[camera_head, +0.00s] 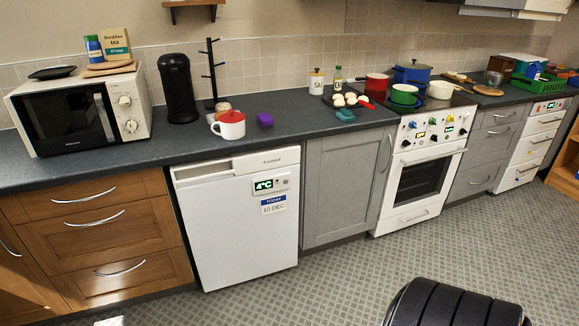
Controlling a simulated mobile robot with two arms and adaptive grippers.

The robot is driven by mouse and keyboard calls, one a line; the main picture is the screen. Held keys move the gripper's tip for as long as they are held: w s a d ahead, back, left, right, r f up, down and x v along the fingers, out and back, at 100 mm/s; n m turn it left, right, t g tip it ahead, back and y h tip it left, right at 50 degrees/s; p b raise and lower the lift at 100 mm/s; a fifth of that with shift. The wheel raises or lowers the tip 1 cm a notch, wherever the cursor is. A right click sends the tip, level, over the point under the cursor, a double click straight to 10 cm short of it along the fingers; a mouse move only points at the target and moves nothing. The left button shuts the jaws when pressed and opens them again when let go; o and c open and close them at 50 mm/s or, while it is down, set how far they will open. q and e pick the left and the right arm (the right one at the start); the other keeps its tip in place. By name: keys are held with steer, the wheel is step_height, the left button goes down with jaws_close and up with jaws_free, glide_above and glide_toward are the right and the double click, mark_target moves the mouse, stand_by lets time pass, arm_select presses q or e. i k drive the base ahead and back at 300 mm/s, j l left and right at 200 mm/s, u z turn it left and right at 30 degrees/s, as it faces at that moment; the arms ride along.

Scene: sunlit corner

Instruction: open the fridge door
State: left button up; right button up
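The fridge (235,225) is a white under-counter unit left of the middle. Its front has a small display reading 4°C (271,185) and a date label reading 10 DEC (273,204). A recessed strip (203,171) runs along the top left of its front. The fridge door looks shut, flush with the units beside it. Neither of my grippers shows in the head view.
Wooden drawers (95,229) stand left of the fridge and a grey cabinet (338,185) right of it. A white oven (420,180) stands further right. The patterned floor (330,285) before the fridge is clear.

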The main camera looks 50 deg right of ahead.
mark_target(240, 226)
steer(key=z, duration=1.25)
